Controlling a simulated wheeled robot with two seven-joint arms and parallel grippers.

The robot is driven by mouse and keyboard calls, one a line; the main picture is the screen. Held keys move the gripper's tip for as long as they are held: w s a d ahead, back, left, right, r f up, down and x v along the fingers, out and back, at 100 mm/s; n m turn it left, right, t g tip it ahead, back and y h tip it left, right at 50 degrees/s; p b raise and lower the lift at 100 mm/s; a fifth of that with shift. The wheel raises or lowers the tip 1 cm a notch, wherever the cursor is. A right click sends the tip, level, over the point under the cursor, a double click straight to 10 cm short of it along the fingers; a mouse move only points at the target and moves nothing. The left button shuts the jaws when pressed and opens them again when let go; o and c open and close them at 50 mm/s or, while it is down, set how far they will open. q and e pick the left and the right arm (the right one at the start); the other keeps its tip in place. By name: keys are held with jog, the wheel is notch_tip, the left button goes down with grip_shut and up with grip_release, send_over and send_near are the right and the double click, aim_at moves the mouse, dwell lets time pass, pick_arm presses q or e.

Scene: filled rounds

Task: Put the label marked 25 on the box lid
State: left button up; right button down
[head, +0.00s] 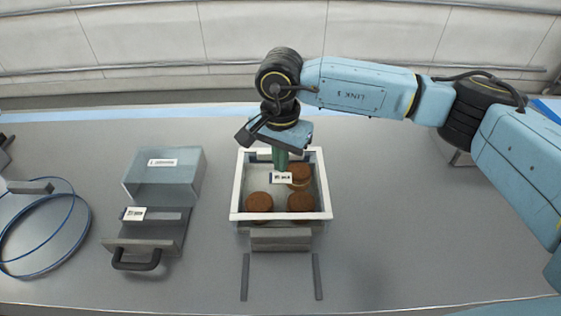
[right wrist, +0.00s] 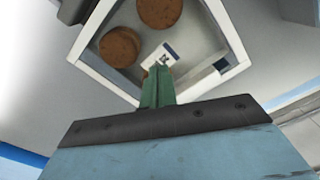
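The box (head: 238,190) is pale-rimmed, with several brown rounds in it; they show through its top, and I cannot tell if that is a clear lid or open. My right gripper (head: 281,163) is over the back half of the box, green fingers pointing down. Its fingers are together at a small white label (head: 283,178) with dark print too small to read. In the right wrist view the label (right wrist: 163,57) sits at the fingertips (right wrist: 158,84), above or against the box top; I cannot tell which. My left gripper is not visible.
A blue-grey clear-looking block (head: 160,185) with a label stands left of the box. Before it is a grey holder (head: 150,245) with a dark handle and another label. A blue-edged hoop (head: 85,225) lies far left.

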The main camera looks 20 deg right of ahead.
notch_tip(320, 180, up, 5)
jog(key=shift+r+p, duration=0.15)
jog(key=shift+p, duration=0.85)
